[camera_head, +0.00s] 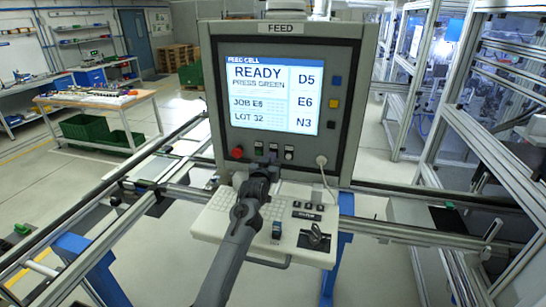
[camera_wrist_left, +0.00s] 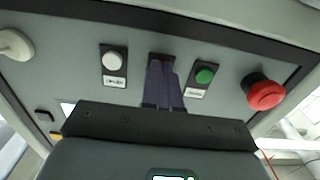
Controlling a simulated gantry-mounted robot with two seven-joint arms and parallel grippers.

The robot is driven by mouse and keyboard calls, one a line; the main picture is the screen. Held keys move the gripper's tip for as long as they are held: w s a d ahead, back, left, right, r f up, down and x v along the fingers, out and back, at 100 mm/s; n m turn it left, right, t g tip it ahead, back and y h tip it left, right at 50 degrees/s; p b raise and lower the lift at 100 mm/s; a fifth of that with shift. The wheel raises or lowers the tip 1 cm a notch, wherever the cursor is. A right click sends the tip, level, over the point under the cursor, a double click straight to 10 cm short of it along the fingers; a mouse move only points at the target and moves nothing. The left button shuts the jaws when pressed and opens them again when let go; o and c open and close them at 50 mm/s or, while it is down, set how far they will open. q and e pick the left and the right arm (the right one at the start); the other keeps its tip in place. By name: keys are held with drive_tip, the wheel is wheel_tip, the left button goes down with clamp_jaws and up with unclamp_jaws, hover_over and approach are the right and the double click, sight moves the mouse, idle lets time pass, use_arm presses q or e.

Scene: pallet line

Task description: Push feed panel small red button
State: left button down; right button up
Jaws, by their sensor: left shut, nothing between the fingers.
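The feed panel (camera_head: 349,112) stands upright with a lit screen (camera_head: 270,95) reading READY, PRESS GREEN. Its row of controls lies below the screen. In the left wrist view, a green button (camera_wrist_left: 205,76) and a white button (camera_wrist_left: 113,61) flank a dark plate where my left gripper (camera_wrist_left: 162,68) points. My fingers are shut, empty, and cover most of that plate; a trace of dark red shows at their tips. I cannot tell whether they touch the small red button. In the head view my left gripper (camera_head: 265,168) is just below the control row.
A large red mushroom button (camera_wrist_left: 266,92) sits beside the green one; it also shows in the head view (camera_head: 237,153). A white plug with a cable (camera_head: 321,160) is at the panel's right. A keyboard console (camera_head: 215,215) juts out below. Rails run either side.

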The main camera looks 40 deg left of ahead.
use_arm(q)
drive_tip(key=p+v, duration=0.4)
drive_tip(key=v, duration=0.1)
idle(0.6)
idle(0.4)
